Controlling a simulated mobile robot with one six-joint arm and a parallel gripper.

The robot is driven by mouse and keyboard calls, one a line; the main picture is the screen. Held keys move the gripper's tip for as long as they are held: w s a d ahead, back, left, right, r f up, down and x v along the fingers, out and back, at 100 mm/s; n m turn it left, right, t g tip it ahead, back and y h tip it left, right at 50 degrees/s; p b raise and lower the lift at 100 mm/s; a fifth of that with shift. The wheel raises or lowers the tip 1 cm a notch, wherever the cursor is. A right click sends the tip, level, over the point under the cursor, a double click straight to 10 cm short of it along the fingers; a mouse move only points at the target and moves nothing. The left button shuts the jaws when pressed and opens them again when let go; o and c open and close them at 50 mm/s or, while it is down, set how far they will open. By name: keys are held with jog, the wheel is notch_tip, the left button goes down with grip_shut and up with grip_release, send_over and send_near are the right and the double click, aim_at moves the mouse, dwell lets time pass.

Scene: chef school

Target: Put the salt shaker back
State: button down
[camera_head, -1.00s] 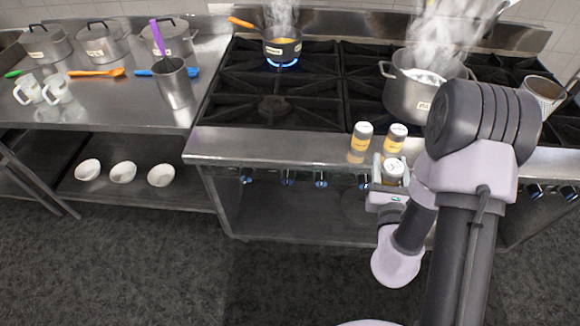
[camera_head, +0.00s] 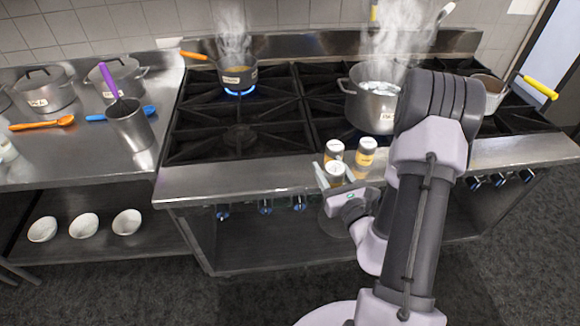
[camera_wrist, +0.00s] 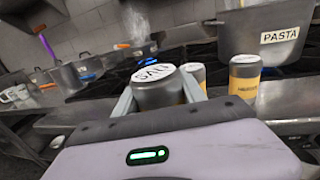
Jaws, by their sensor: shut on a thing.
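The salt shaker, a small jar with a white lid (camera_head: 335,169), is between the fingers of my gripper (camera_head: 330,178) at the front edge of the stove. In the wrist view its lid reads "SALT" (camera_wrist: 155,74). My gripper (camera_wrist: 160,98) is shut on it and holds it upright. Two similar yellow-and-grey shakers stand just behind on the stove's front ledge, one on the left (camera_head: 334,150) and one on the right (camera_head: 366,151). The right one shows a label too small to read in the wrist view (camera_wrist: 244,78).
A steaming pot labelled pasta (camera_head: 372,105) stands behind the shakers. A small pan (camera_head: 238,78) sits on a lit burner at the back left. The ledge left of the shakers (camera_head: 235,178) is clear. A counter with pots (camera_head: 60,150) adjoins on the left.

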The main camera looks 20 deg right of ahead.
jog(key=shift+s+d+r, duration=0.3)
jog(key=shift+s+d, duration=0.3)
jog(key=shift+d, duration=0.1)
jog(key=shift+d+f+b, duration=0.15)
jog(key=shift+d+b, duration=0.05)
jog(key=shift+b, duration=0.3)
jog(key=b, duration=0.1)
jog(key=w+b, duration=0.1)
jog(key=b, duration=0.1)
jog(key=shift+w+a+f, duration=0.25)
jog(key=shift+w+f, duration=0.05)
jog(key=shift+f, duration=0.1)
jog(key=w+a, duration=0.1)
jog(key=w, duration=0.3)
jog(key=w+a, duration=0.1)
jog(key=w, duration=0.3)
jog(key=w+a, duration=0.2)
jog(key=w, duration=0.3)
jog(key=shift+w+f, duration=0.1)
jog(key=shift+f, duration=0.1)
jog(key=shift+w+f, duration=0.15)
jog(key=shift+f, duration=0.2)
jog(key=shift+f+b, duration=1)
jog(key=shift+f, duration=0.35)
